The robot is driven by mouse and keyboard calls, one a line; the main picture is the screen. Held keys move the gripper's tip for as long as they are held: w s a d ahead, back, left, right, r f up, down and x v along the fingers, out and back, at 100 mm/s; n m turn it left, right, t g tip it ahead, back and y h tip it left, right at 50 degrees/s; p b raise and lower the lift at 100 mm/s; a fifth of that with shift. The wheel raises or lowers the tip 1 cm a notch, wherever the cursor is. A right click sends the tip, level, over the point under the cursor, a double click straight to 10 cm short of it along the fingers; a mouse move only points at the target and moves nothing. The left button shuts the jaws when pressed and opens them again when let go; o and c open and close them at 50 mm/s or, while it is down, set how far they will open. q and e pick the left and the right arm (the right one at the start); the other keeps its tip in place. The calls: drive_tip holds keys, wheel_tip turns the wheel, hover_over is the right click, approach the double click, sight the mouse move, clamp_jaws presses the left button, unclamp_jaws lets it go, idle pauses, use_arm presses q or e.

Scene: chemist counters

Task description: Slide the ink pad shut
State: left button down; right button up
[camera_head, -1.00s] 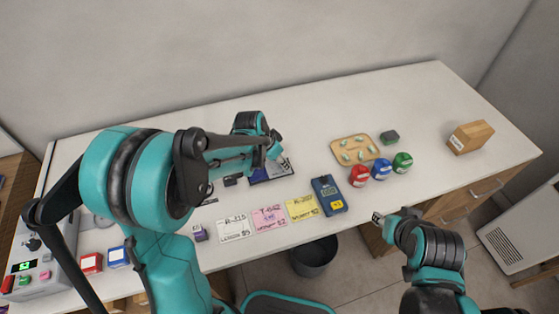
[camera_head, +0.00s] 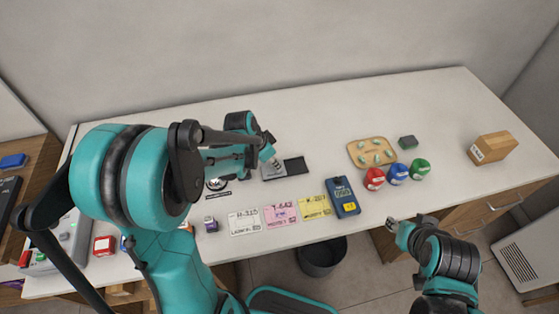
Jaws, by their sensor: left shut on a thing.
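The ink pad (camera_head: 296,166) lies on the white counter left of the middle. Its right part shows as a dark rectangle, and its left part is a light grey piece (camera_head: 274,172). My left gripper (camera_head: 271,160) comes down on that grey piece and is shut on it; the arm hides some of the contact. My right gripper (camera_head: 393,223) is at the counter's front edge, well away from the pad, and too small to tell open from shut.
Several labelled cards (camera_head: 280,212) and a blue meter (camera_head: 343,196) lie in front of the pad. A wooden tray (camera_head: 354,150), coloured bottles (camera_head: 397,174) and a carton (camera_head: 492,147) are to the right. The back of the counter is clear.

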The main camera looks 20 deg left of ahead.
use_arm(q)
drive_tip(key=shift+s+a, duration=0.1)
drive_tip(key=shift+a, duration=0.05)
drive_tip(key=c, duration=1.4)
unclamp_jaws()
drive_tip(key=shift+a, duration=0.15)
drive_tip(key=v, duration=1.2)
drive_tip(key=s+d+n+t+y, duration=0.1)
drive_tip(key=s+n, duration=0.1)
drive_tip(key=s, duration=0.2)
drive_tip(key=s+d+n+t+y, duration=0.1)
drive_tip(key=s+d+n, duration=0.1)
drive_tip(key=s, duration=0.2)
drive_tip(key=s+d+n+t, duration=0.1)
drive_tip(key=s+d+n, duration=0.1)
drive_tip(key=s+n, duration=0.1)
drive_tip(key=shift+s+r+y, duration=0.15)
drive_tip(key=shift+s+y, duration=0.25)
drive_tip(key=shift+s, duration=0.1)
